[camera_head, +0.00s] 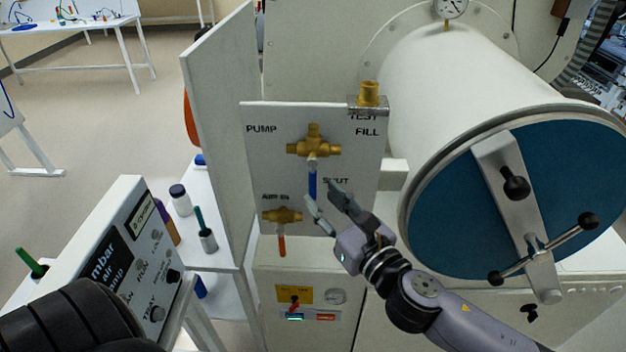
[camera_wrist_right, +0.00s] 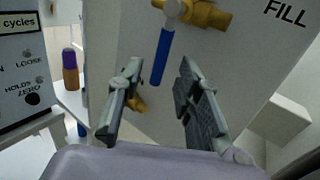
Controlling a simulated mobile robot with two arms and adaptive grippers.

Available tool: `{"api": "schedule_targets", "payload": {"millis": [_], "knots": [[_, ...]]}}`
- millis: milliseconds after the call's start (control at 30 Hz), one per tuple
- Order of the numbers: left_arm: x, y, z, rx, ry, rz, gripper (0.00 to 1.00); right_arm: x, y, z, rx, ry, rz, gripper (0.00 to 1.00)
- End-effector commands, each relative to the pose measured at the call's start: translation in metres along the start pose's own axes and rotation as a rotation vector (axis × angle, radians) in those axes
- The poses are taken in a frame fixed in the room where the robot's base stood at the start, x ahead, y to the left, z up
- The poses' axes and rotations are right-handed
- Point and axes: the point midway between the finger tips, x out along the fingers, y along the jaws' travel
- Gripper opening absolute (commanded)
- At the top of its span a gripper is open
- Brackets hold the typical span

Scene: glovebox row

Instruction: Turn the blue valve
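The blue valve has a brass body (camera_head: 313,146) on a white upright panel (camera_head: 265,165). Its blue lever (camera_head: 312,185) points straight down in the head view. My right gripper (camera_head: 320,193) comes up from the lower right, with its fingers open and its tips near the lower end of the lever. In the right wrist view the blue lever (camera_wrist_right: 161,58) appears between the two open fingers (camera_wrist_right: 158,72), at the height of their tips. The fingers look apart from it; its exact depth is unclear. My left gripper is not in view.
A smaller brass valve (camera_head: 282,215) with an orange-red lever sits just below on the panel. A large white cylinder with a blue door (camera_head: 460,215) stands at the right. A brass fitting (camera_head: 369,94) tops the panel. A control box (camera_head: 130,260) stands at the lower left.

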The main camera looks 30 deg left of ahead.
Motion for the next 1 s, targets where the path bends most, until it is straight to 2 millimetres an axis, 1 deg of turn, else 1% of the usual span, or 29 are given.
{"api": "schedule_targets", "payload": {"millis": [33,100,200,333,467,700,1000], "knots": [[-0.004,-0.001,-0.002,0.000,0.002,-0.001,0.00,0.011,0.000,0.002,0.002,0.000,-0.001,0.32],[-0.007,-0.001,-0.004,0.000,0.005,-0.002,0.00,0.022,0.001,0.002,0.002,0.001,0.000,0.32],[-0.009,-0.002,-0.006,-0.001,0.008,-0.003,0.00,0.035,0.000,0.001,0.002,0.000,-0.001,0.32],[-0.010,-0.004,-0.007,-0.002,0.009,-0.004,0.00,0.045,0.000,0.001,0.001,0.000,-0.001,0.32],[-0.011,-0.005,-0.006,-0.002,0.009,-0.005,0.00,0.049,-0.001,0.000,0.001,0.000,-0.002,0.32],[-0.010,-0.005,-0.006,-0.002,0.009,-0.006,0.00,0.049,-0.001,-0.001,0.001,0.000,-0.001,0.32],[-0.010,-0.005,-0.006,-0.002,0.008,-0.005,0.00,0.049,0.000,-0.001,0.001,0.000,-0.001,0.12]]}}
